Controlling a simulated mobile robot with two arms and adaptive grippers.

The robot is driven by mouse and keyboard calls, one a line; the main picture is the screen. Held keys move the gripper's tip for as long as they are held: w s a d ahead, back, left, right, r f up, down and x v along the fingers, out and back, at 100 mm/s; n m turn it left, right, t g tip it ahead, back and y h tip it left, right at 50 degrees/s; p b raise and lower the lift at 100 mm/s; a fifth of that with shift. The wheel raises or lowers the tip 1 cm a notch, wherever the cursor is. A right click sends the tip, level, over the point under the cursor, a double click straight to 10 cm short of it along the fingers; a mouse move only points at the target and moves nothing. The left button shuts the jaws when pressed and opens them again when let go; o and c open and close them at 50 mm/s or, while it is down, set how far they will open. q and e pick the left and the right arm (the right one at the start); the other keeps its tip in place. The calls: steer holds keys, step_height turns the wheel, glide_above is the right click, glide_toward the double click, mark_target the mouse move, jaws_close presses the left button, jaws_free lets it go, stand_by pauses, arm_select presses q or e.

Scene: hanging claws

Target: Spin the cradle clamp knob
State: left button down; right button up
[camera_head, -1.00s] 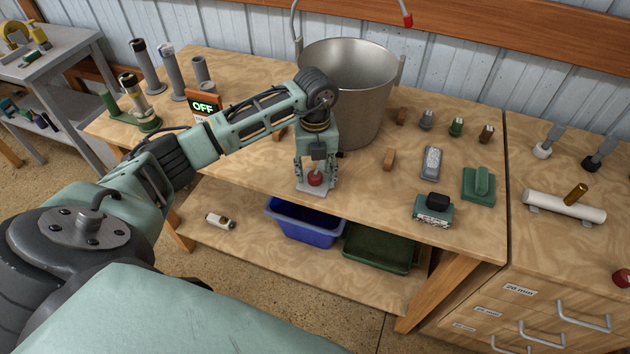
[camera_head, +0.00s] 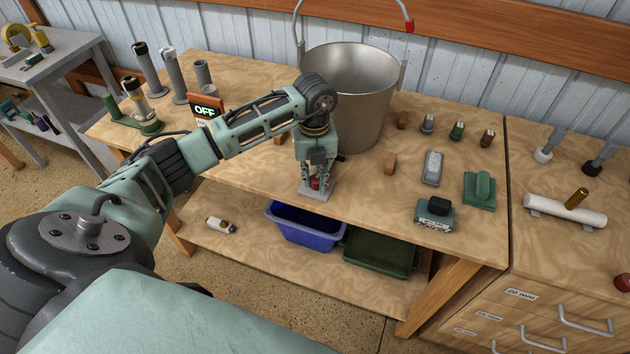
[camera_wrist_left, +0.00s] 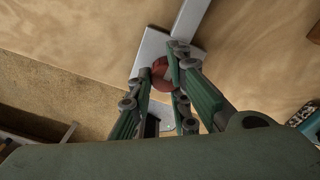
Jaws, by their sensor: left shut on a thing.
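The red clamp knob (camera_head: 315,184) sits on a grey metal plate (camera_head: 318,196) at the front edge of the wooden bench. My left gripper (camera_head: 314,182) points down over it and is shut on the knob, with a finger on either side. In the left wrist view the red knob (camera_wrist_left: 182,104) shows in part between and behind the fingers of the left gripper (camera_wrist_left: 163,70). The grey plate (camera_wrist_left: 150,48) lies beneath it, with a grey bar running away from it. The fingers hide much of the knob. My right gripper is not in view.
A large metal bucket (camera_head: 352,75) stands just behind my left gripper. An OFF sign (camera_head: 206,108) and upright tubes (camera_head: 172,76) stand to the left. Small blocks and green tools (camera_head: 479,188) lie to the right. A blue bin (camera_head: 300,236) sits on the lower shelf.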

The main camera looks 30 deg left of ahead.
arm_select(q)
steer(key=shift+w+d+r, duration=0.15)
steer(key=shift+w+d, duration=0.05)
steer(key=shift+d, duration=0.1)
